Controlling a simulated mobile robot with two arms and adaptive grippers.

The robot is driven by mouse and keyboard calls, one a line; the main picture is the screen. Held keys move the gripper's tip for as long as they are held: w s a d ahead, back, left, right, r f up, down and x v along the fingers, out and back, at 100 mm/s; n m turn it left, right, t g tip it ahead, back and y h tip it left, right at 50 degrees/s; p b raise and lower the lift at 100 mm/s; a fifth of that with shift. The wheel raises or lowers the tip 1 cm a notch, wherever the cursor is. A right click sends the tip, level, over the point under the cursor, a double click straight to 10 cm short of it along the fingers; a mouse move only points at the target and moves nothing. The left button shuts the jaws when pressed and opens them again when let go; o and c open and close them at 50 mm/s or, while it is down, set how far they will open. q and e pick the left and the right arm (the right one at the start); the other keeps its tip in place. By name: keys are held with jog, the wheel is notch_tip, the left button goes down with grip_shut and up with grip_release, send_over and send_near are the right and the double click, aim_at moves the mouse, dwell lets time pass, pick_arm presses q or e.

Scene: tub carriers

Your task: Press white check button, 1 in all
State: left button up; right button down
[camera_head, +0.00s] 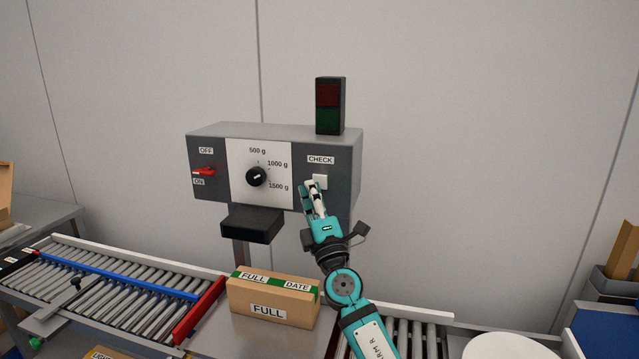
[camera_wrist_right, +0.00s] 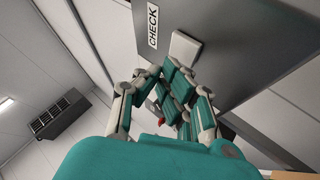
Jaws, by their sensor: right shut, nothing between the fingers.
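The white check button (camera_head: 320,181) is on the right part of the grey control box's front, under a CHECK label (camera_head: 320,160). In the right wrist view the button (camera_wrist_right: 185,47) shows just beyond the fingers, beside the label. My right gripper (camera_head: 312,187) is shut and empty, with its fingertips up at the button's lower left in the head view. I cannot tell whether the fingertips touch the button. The right gripper also shows in the wrist view (camera_wrist_right: 172,72). My left gripper is not in view.
The control box (camera_head: 205,180) carries a dial (camera_head: 256,177), a red switch (camera_head: 204,171) and a dark red-and-green lamp (camera_head: 329,107). A FULL carton (camera_head: 272,298) stands below it, left of my right arm. A roller conveyor (camera_head: 110,300) with a red bar runs at left.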

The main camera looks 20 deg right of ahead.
jog(key=shift+w+d+b, duration=0.25)
jog(key=shift+w+b, duration=0.1)
jog(key=shift+w+d+b, duration=0.3)
jog(key=shift+w+b, duration=0.1)
jog(key=shift+b, duration=0.1)
dwell(0.7)
jog(key=shift+s+a+r, duration=0.1)
dwell(0.4)
jog(key=shift+s+a+p, duration=0.35)
jog(key=shift+s+p, duration=0.2)
jog(key=shift+s, duration=0.15)
jog(key=shift+a, duration=0.1)
